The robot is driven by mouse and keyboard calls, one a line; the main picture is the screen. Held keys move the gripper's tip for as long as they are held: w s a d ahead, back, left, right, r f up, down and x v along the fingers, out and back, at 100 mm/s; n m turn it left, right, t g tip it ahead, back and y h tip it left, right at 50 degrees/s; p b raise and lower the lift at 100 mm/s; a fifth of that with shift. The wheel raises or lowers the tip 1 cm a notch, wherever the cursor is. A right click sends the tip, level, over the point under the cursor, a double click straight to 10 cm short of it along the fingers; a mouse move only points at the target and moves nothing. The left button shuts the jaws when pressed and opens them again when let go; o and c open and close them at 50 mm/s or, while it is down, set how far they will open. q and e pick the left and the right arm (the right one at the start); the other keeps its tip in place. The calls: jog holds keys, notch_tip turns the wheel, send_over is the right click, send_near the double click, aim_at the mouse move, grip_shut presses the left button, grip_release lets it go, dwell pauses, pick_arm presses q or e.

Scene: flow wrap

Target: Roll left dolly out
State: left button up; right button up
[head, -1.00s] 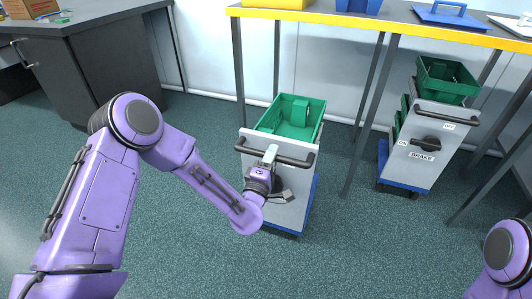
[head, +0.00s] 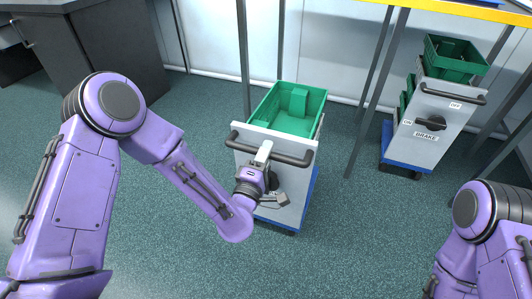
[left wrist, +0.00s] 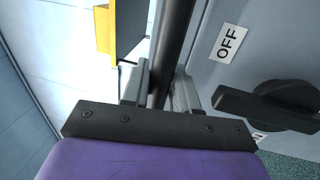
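The left dolly has a grey front panel (head: 292,185), a black handle bar (head: 293,157), a blue base and a green crate (head: 296,108) on top. My left gripper (head: 264,152) is on the handle bar. In the left wrist view, its fingers (left wrist: 160,88) lie on both sides of the black bar (left wrist: 173,45), closed around it. The same view shows the dolly's OFF label (left wrist: 229,43) and black brake knob (left wrist: 270,106), whose lever points towards the bar. A second label is mostly hidden by the knob. My right gripper is out of view; only part of that arm shows.
The right dolly (head: 432,125) stands under the table at the right, its knob lever towards ON. Table legs (head: 376,95) rise between the dollies and left of the left one (head: 244,60). A dark cabinet (head: 110,60) stands at the left. The floor (head: 330,240) in front is clear.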

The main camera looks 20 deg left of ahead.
pick_arm(q)
jog(key=shift+o, duration=1.1)
jog(key=b+v, duration=0.2)
jog(key=v, duration=0.8)
jog(key=shift+s, duration=0.25)
jog(key=shift+f, duration=0.15)
